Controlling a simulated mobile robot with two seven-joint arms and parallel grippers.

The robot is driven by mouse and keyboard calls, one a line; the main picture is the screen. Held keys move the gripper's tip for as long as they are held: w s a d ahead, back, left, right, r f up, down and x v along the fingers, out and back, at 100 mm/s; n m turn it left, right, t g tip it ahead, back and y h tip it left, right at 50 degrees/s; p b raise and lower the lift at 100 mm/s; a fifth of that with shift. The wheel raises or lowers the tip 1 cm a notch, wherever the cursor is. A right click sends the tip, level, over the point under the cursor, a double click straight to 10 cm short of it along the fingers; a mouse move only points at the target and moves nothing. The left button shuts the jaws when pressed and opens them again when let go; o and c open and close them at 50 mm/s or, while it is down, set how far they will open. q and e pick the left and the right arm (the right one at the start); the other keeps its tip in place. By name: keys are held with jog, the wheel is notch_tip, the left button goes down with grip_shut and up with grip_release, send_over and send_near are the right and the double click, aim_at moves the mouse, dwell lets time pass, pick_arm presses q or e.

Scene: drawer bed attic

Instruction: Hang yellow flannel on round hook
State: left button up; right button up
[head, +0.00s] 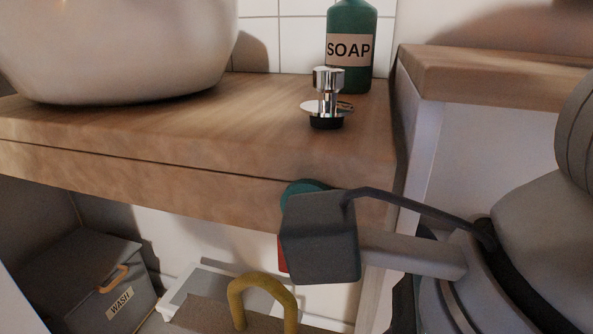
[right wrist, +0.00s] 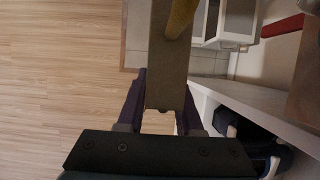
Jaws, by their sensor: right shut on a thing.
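My right gripper (right wrist: 163,90) shows in the right wrist view, its dark fingers on either side of a flat brown-grey piece with a yellow loop, taken to be the yellow flannel (right wrist: 167,62). It is shut on this piece. In the head view the yellow loop of the flannel (head: 262,286) stands up at bottom centre; my right wrist hides the fingers. A teal round piece (head: 303,187), possibly the round hook, shows partly at the counter's front edge, behind my wrist. A red piece (head: 282,252) shows below it, mostly hidden. My left gripper is not in view.
The wooden counter (head: 200,135) carries a white basin (head: 115,45), a chrome tap (head: 327,100) and a green soap bottle (head: 350,45). A grey WASH box (head: 95,285) stands below at left. A red bar (right wrist: 282,25) shows in the wrist view. Wood floor (right wrist: 60,80) is clear.

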jog(key=w+d+f+b, duration=0.1)
jog(key=w+d+b, duration=0.1)
jog(key=w, duration=0.4)
jog(key=shift+w+f+b, duration=0.15)
jog(key=shift+w+b, duration=0.05)
jog(key=shift+b, duration=0.35)
dwell(0.7)
jog(key=o, duration=1)
